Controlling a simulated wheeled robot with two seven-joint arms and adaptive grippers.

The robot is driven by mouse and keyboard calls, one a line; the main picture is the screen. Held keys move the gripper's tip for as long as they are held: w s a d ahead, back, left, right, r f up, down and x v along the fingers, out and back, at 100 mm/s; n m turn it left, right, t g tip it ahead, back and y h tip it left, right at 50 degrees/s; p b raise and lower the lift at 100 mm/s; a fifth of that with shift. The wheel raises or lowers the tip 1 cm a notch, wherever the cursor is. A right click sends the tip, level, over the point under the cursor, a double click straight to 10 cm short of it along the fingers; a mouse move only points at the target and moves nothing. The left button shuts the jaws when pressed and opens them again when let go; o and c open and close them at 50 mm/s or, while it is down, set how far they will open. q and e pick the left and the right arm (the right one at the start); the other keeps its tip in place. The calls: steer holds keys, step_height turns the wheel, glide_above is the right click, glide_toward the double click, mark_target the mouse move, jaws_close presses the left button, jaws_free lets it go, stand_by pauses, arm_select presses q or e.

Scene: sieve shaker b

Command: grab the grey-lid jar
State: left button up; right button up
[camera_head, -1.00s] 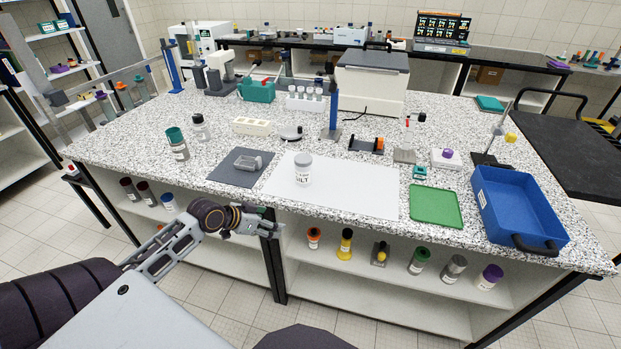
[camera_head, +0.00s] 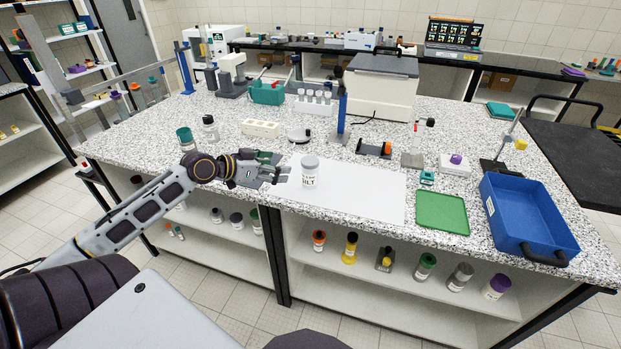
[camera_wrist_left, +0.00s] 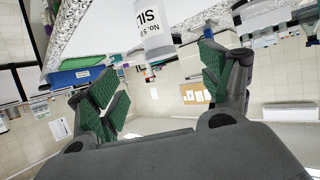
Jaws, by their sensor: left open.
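The grey-lid jar (camera_head: 310,172) stands upright on the white sheet (camera_head: 365,194) on the table, with a white body and dark lettering. In the left wrist view the jar (camera_wrist_left: 152,32) shows between and beyond the fingers, its lid out of the picture. My left gripper (camera_head: 283,172) is just left of the jar in the head view, at about its height. Its green-padded fingers (camera_wrist_left: 160,85) are spread open with nothing between the pads. Whether a finger touches the jar I cannot tell. My right gripper is not in view.
A green mat (camera_head: 442,212) and a blue tray (camera_head: 528,222) are at the right. A teal-lid jar (camera_head: 186,139) stands at the left. The white sheet right of the jar is clear.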

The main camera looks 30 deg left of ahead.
mark_target(310, 175)
arm_select(q)
steer(key=shift+w+a+r, duration=0.15)
steer(key=shift+w+r, duration=0.1)
steer(key=shift+r, duration=0.45)
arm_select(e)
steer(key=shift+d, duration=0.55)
arm_select(q)
steer(key=shift+w, duration=0.1)
steer(key=x, duration=0.7)
steer(key=shift+w+f, duration=0.1)
steer(key=shift+w, duration=0.2)
steer(key=shift+w+d+f, duration=0.15)
steer(key=shift+w+d, duration=0.1)
steer(key=shift+w, duration=0.1)
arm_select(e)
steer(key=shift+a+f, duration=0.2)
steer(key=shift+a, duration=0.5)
